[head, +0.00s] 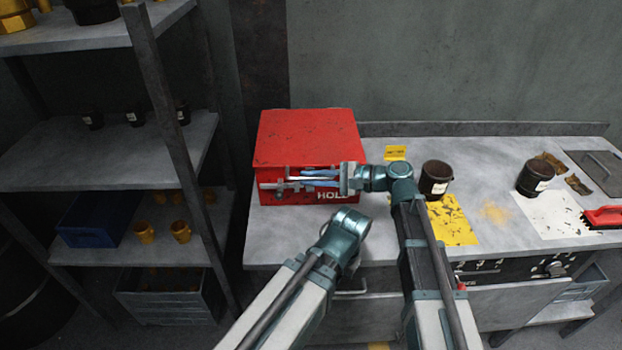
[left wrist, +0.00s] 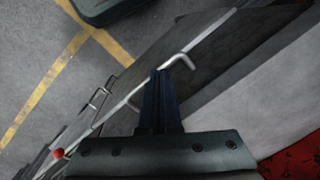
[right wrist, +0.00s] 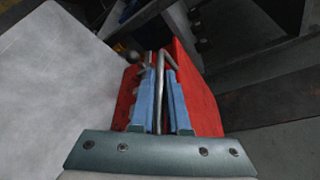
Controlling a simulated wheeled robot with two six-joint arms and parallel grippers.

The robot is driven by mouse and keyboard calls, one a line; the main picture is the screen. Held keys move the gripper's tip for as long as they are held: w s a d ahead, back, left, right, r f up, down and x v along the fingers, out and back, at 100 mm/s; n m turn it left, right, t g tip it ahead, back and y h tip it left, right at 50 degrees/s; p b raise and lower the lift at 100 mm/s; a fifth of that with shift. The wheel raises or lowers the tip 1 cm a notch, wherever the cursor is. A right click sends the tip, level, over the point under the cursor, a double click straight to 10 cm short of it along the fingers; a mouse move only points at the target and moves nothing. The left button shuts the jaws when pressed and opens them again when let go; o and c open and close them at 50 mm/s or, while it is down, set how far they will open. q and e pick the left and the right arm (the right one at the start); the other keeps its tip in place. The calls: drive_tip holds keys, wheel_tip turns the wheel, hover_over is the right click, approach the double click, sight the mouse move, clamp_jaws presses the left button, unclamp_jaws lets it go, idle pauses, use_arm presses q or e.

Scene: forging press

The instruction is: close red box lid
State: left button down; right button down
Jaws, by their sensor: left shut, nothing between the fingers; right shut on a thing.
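The red box (head: 335,194) stands on the left part of the metal workbench, with partly hidden white lettering on its front. Its red lid (head: 305,138) lies over the top and looks down; whether it is flush along the front seam I cannot tell. My right gripper (head: 318,178) is across the box front, its blue fingers shut on a grey metal handle (right wrist: 158,105). The red box also shows behind the fingers in the right wrist view (right wrist: 197,100). My left gripper (left wrist: 158,80) is shut and empty, pointing down by the bench front near a drawer handle (left wrist: 180,62).
Black cups (head: 436,180) stand on the workbench (head: 490,155) to the right, beside yellow and white sheets. A red-handled brush (head: 604,216) lies at the right edge. A grey shelf rack (head: 100,155) stands at the left. Bench space just right of the box is crossed by my right arm.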

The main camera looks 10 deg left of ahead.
drive_tip(key=shift+f, duration=0.3)
drive_tip(key=c, duration=0.9)
unclamp_jaws()
drive_tip(key=shift+d, duration=0.1)
drive_tip(key=shift+d+r, duration=0.15)
drive_tip(key=shift+d, duration=0.15)
drive_tip(key=p+v, duration=0.3)
drive_tip(key=v, duration=1)
drive_tip(key=shift+r, duration=0.1)
